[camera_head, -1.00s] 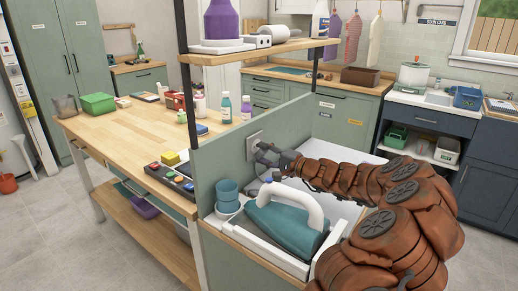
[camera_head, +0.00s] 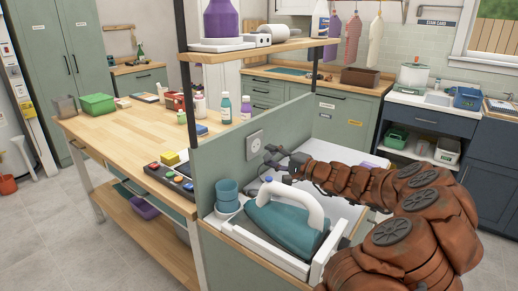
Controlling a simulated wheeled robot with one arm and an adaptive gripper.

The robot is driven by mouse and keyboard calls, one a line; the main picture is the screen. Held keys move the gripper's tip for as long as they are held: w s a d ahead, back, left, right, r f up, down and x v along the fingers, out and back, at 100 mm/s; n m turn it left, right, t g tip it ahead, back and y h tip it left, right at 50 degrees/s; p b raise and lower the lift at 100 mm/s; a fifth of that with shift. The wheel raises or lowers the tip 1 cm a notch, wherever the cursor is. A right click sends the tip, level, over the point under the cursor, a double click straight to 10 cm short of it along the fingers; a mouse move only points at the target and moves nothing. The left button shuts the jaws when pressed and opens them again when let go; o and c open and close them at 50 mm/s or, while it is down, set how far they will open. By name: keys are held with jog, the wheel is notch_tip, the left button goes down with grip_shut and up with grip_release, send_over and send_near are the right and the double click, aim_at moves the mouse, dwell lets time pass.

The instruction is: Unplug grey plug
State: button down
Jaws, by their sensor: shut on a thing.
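My gripper (camera_head: 272,158) is just right of the wall outlet and apart from it. It is shut on the grey plug, which is small, dark and mostly hidden by the fingers. The white outlet (camera_head: 255,144) is on the green panel (camera_head: 225,160), and its round socket face shows with nothing in it. A teal iron (camera_head: 285,228) with a white handle rests in a white tray (camera_head: 300,268) below my gripper. A thin cord appears to run near the iron, but its path is hard to follow.
Stacked teal cups (camera_head: 227,190) stand left of the iron. A wooden shelf (camera_head: 265,47) on black posts hangs above the panel. The wooden worktable (camera_head: 130,130) on the left holds bottles, a green box (camera_head: 97,103) and a button panel (camera_head: 170,177). Open space lies above the tray.

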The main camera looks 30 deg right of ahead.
jog(key=shift+v, duration=1.15)
jog(key=shift+c, duration=2.4)
grip_release()
jog(key=shift+s, duration=0.1)
jog(key=v, duration=1.2)
